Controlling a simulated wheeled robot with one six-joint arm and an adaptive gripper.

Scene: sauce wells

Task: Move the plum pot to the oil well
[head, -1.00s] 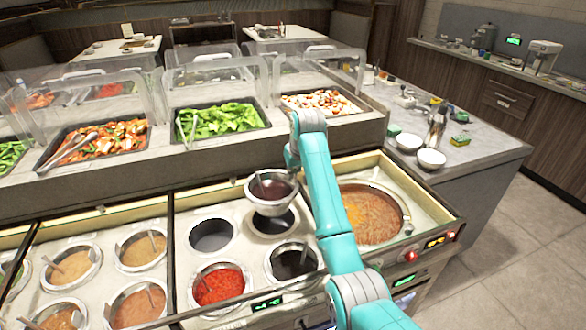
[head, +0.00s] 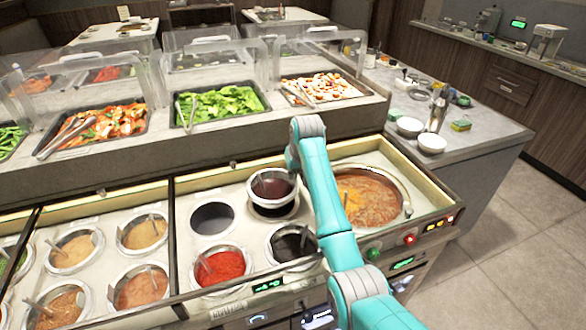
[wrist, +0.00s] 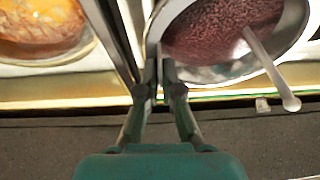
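The plum pot (head: 272,184), a metal pot with dark purple sauce, is at the back-right well of the panel left of the large soup pan. My gripper is shut on its rim; its fingertips (wrist: 162,72) straddle the wall of the pot (wrist: 215,35) in the wrist view. The back-left well (head: 212,218) is open and dark. I see no readable label for the oil well.
A red sauce pot (head: 221,267) and a dark sauce pot (head: 291,244) sit in the front wells. The large soup pan (head: 370,197) is close on the right. A raised counter with food trays (head: 218,104) stands behind.

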